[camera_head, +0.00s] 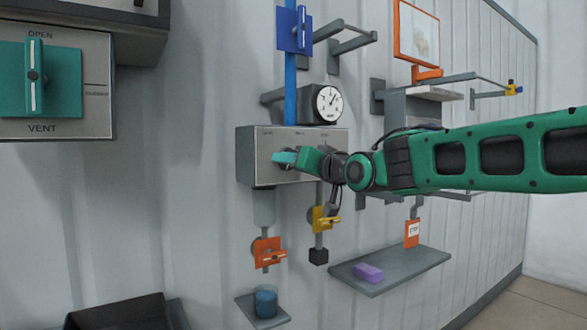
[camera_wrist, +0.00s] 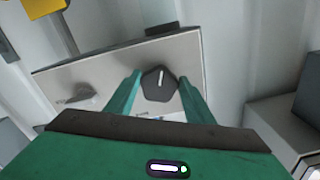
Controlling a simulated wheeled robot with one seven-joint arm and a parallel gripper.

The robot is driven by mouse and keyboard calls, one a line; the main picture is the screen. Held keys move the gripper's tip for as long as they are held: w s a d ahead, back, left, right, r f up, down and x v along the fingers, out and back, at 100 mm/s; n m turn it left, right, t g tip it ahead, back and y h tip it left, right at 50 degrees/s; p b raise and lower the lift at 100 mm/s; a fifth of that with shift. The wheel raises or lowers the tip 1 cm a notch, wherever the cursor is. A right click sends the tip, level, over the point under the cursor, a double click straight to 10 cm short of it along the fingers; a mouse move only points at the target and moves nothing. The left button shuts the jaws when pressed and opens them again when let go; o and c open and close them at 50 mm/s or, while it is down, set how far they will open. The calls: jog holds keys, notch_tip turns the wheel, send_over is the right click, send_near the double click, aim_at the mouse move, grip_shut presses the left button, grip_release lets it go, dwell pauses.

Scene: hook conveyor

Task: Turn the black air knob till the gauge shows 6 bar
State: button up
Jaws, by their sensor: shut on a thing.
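The black air knob (camera_wrist: 159,84) sits on the face of a grey metal control box, between my fingertips in the wrist view. A white line on it runs nearly upright there. My gripper (camera_wrist: 159,80) is shut on the knob, one teal finger on each side. In the head view my gripper (camera_head: 280,158) reaches from the right to the control box (camera_head: 257,168) and hides the knob. The round white gauge (camera_head: 328,104) stands on top of the box. Its dark needle points up and to the right; its numbers are too small to read.
A second small control (camera_wrist: 78,95) is on the same box face. A blue pipe (camera_head: 290,88) with a blue valve (camera_head: 294,29) rises behind the box. Yellow (camera_head: 323,219) and orange (camera_head: 268,253) valves hang below. A shelf (camera_head: 415,268) holds a purple block (camera_head: 368,273).

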jog(key=shift+w+d+f, duration=0.1)
jog(key=shift+w+d, duration=0.1)
jog(key=shift+d, duration=0.1)
jog(key=o, duration=1.1)
jog(key=shift+w, duration=0.1)
jog(key=shift+c, duration=0.2)
jog(key=shift+a, duration=0.15)
jog(key=v, duration=1.1)
jog(key=shift+f, duration=0.1)
